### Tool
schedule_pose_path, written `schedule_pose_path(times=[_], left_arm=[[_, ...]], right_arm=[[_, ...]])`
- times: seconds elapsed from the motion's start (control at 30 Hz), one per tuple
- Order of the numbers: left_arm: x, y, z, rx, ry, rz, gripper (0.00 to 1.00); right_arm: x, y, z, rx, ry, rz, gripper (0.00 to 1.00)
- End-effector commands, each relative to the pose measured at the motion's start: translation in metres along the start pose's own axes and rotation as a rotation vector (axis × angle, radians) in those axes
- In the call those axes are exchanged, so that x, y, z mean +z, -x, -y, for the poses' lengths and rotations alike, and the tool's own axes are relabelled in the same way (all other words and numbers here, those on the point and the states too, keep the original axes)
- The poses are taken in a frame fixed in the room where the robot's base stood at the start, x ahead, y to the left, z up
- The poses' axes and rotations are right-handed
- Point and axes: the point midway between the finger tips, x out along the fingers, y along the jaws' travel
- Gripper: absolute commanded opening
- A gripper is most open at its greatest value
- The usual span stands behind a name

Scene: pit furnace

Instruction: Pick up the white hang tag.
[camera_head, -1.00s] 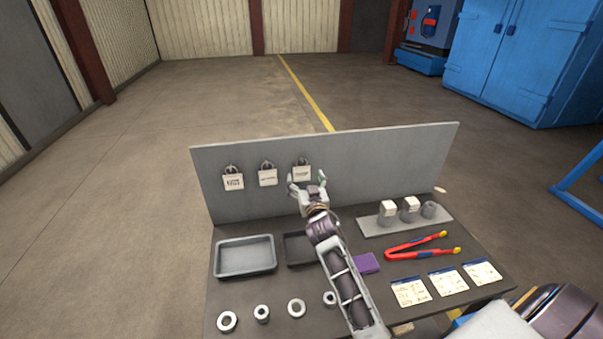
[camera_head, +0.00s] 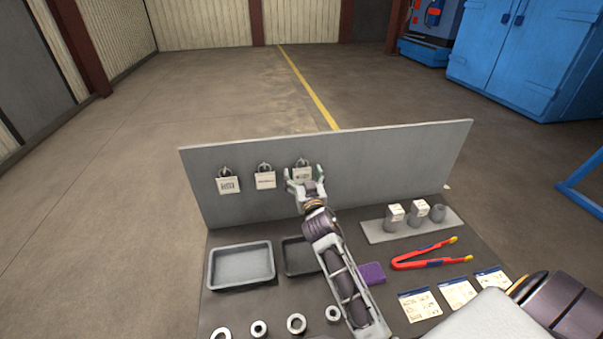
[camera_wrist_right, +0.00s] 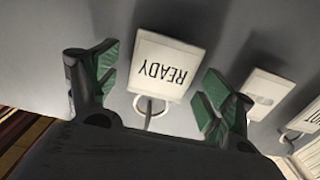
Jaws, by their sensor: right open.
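Three white hang tags hang on hooks on the grey upright panel (camera_head: 390,160): the left tag (camera_head: 228,185), the middle tag (camera_head: 265,180) and the right tag (camera_head: 302,173). My right gripper (camera_head: 305,181) is in front of the right tag and partly covers it. In the right wrist view this tag reads READY (camera_wrist_right: 172,62) and hangs from a ring. My right gripper (camera_wrist_right: 158,82) is open there, its green-padded fingers either side of the tag, with gaps. Two other tags (camera_wrist_right: 265,92) show to the right. My left gripper is out of view.
The dark table (camera_head: 330,298) below holds a grey tray (camera_head: 241,284), a smaller dark tray (camera_head: 297,268), several metal rings, a purple block (camera_head: 371,273), red tongs (camera_head: 425,258), a plate (camera_head: 385,236) with small blocks, and printed cards (camera_head: 420,304).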

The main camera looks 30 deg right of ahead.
Motion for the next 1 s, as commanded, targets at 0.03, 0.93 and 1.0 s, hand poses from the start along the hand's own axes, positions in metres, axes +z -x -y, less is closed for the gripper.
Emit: schedule_pose_path(times=[0.03,0.93,1.0], left_arm=[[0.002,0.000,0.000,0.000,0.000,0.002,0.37],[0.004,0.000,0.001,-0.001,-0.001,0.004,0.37],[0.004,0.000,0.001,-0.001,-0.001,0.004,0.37]], right_arm=[[0.000,0.000,0.000,0.000,0.000,0.000,0.82],[-0.001,0.000,0.000,0.000,0.000,-0.001,0.40],[-0.001,0.000,0.000,0.000,0.000,-0.001,0.40]])
